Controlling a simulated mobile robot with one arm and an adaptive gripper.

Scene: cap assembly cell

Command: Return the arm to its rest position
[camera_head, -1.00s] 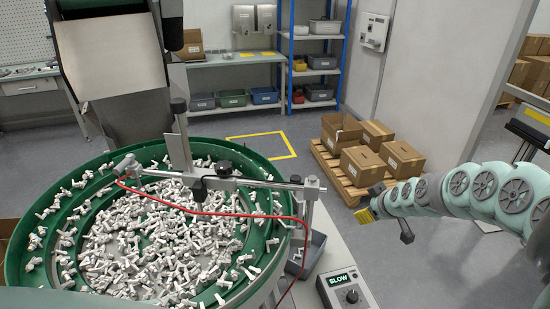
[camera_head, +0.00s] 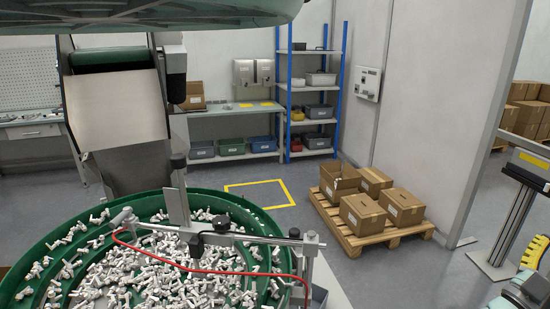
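My gripper (camera_head: 523,284) shows only in part at the lower right edge, as black pieces with a yellow ribbed part. Its fingertips are not clear, so I cannot tell whether it is open or shut. I see nothing held in it.
A green feeder bowl (camera_head: 262,218) full of small white parts fills the lower left, with a metal bar and red cable over it. A pallet (camera_head: 362,240) with several cartons stands at centre right. A dark stand (camera_head: 510,220) is near the gripper.

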